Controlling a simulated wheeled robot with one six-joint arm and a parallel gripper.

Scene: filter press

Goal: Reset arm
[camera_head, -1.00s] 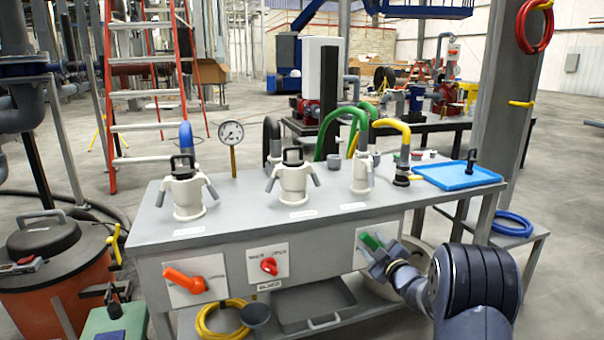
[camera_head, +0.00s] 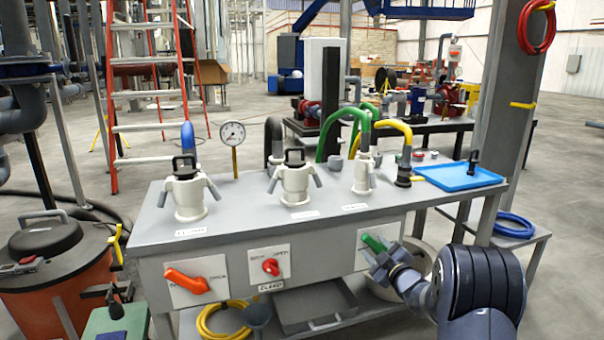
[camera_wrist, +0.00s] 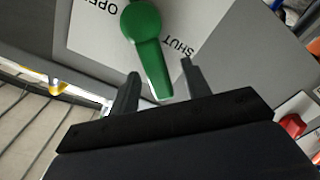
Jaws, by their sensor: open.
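My gripper (camera_head: 378,262) is at the front panel of the grey bench (camera_head: 240,250), at its right end. In the wrist view my gripper (camera_wrist: 158,82) is open, with one finger on each side of the green valve handle (camera_wrist: 148,50). A gap shows between the handle and each finger. The green handle (camera_head: 374,242) points toward the SHUT label on its white plate. My arm comes in from the lower right of the head view.
White couplings (camera_head: 295,183) and a blue tray (camera_head: 460,178) stand on the bench top. A pale bucket (camera_head: 415,258) is below, near my arm.

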